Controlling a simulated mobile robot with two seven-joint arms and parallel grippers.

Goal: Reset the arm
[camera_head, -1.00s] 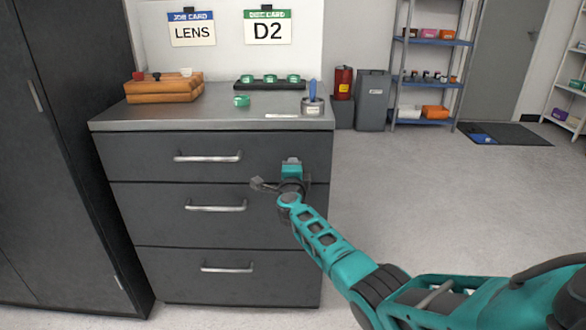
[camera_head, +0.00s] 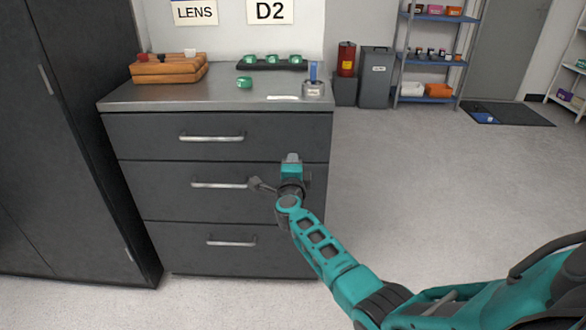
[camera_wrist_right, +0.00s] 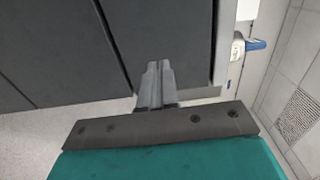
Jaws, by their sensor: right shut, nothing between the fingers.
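My right gripper (camera_head: 291,158) is in front of the dark drawer cabinet (camera_head: 218,215), near its right side, below the countertop. Its teal and black arm comes in from the lower right. In the right wrist view the two fingers (camera_wrist_right: 155,70) are together with nothing between them, and the dark drawer fronts lie beyond them. My left gripper is not in view.
All three drawers look shut, with silver handles (camera_head: 211,138). Open floor (camera_head: 440,180) lies to the right.

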